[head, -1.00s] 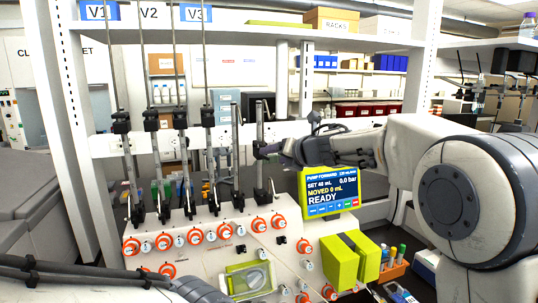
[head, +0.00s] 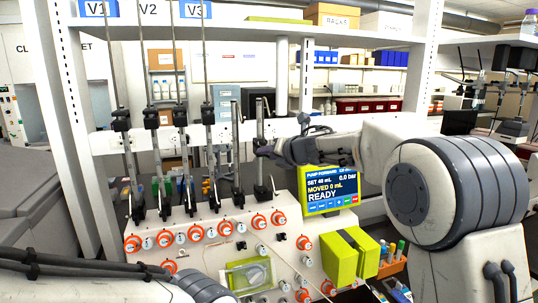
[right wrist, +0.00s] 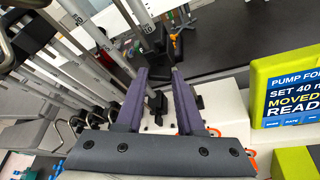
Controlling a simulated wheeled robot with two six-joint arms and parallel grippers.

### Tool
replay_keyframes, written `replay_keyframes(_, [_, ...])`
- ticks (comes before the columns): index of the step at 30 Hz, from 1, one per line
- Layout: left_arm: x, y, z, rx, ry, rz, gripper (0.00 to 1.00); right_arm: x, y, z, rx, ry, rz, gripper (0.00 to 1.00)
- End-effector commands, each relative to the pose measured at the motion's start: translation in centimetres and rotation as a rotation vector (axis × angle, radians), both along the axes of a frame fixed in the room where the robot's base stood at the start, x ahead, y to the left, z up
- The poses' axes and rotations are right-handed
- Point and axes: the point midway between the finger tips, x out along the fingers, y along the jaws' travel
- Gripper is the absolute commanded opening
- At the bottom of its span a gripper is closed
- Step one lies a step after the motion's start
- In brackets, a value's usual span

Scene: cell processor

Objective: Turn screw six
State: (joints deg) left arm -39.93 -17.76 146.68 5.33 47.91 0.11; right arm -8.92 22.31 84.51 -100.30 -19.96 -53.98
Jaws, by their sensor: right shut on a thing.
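My right gripper (head: 259,149) reaches in from the right to the upper part of the rightmost post (head: 261,122) on the white pump panel. It is shut on a small part at that post, likely screw six; the fingers hide it in the head view. In the right wrist view, the purple-grey fingers of my right gripper (right wrist: 160,77) stand apart, with the held part between them not clearly seen. Other posts with black clamps (head: 151,119) stand in a row to the left. My left arm shows at lower left; its gripper is not in view.
The pump screen (head: 328,190) reads "READY" and "MOVED 0 mL", just below my right forearm. Orange-ringed ports (head: 225,229) cover the panel. A yellow-green block (head: 340,256) and an orange rack of tubes (head: 392,266) sit at the lower right. A white shelf upright stands behind.

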Motion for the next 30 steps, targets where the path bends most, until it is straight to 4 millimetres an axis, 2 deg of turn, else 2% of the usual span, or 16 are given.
replay_keyframes(11, [0.0, 0.0, -0.8, 0.0, 0.0, 0.0, 0.5, 0.1, -0.2, -0.3, 0.143, 0.047, 0.0, 0.0])
replay_keyframes(30, [0.0, 0.0, -4.2, 0.0, 0.0, -0.002, 0.5, 0.2, -0.6, -1.0, 0.698, 0.226, -0.001, 0.0])
